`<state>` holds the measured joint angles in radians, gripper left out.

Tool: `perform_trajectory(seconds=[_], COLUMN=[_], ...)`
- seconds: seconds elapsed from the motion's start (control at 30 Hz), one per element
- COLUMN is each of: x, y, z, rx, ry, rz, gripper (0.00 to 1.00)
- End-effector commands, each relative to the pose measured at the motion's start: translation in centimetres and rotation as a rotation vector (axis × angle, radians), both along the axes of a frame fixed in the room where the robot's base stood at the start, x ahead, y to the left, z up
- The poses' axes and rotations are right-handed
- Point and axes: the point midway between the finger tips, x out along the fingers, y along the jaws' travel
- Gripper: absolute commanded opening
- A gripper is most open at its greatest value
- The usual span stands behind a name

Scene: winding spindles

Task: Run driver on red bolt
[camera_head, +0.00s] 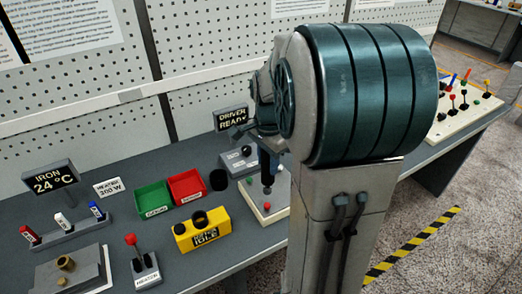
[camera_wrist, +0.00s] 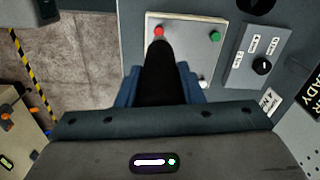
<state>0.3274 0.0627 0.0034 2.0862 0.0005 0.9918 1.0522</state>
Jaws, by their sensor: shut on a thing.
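My gripper (camera_head: 268,158) is shut on a black driver (camera_wrist: 160,75), which points down over a pale plate (camera_wrist: 192,20). In the wrist view the blue fingers (camera_wrist: 160,88) flank the driver. The red bolt (camera_wrist: 159,32) sits on the plate right at the driver's far end; whether the tip touches it, I cannot tell. The plate also carries a green bolt (camera_wrist: 215,37) and a white bolt (camera_wrist: 203,84). In the head view the red bolt (camera_head: 267,207) shows near the plate's front edge, below the driver. My arm hides part of the plate there.
A grey control box (camera_head: 239,159) with a knob stands behind the plate, under a "DRIVER READY" sign (camera_head: 231,118). A yellow "IDLE" box (camera_head: 202,230), a green bin (camera_head: 153,199) and a red bin (camera_head: 187,186) stand left. A board with coloured pegs (camera_head: 462,108) lies right.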

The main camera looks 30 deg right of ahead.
Motion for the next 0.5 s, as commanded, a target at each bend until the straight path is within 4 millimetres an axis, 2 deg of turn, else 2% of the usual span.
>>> perform_trajectory(seconds=[0.27,0.5], x=[0.0,0.0], y=[0.0,-0.1], z=[-1.3,-3.6], rx=[0.000,-0.001], ry=[0.000,-0.001], rz=[-0.001,-0.002], gripper=[0.06,0.06])
